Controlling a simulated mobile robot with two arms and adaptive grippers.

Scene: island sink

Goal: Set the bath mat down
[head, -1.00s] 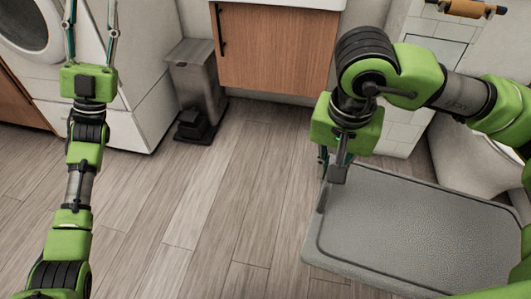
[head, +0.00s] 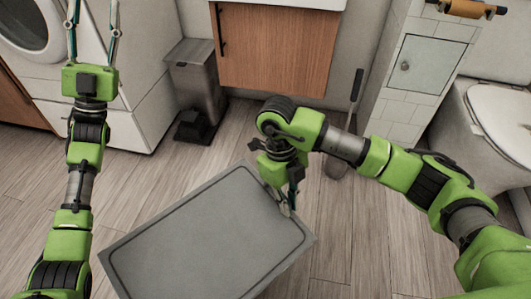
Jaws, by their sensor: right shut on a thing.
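The bath mat (head: 205,245) is a grey rectangle with a darker line inside its edge. It lies roughly flat and turned at an angle, low in the middle of the head view. My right gripper (head: 287,205) is shut on the bath mat at its upper right edge; the fingertips are partly hidden. I cannot tell whether the mat touches the floor or is held above it. My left gripper (head: 92,30) is open and empty at the upper left, in front of the white washing machine, far from the mat.
A grey pedal bin (head: 195,80) stands behind the mat beside a wooden cabinet (head: 272,50). The washing machine (head: 140,65) is at the left. A toilet brush (head: 355,95), a tiled white unit (head: 405,100) and a toilet (head: 490,140) are at the right. Wood floor (head: 180,165) is clear between.

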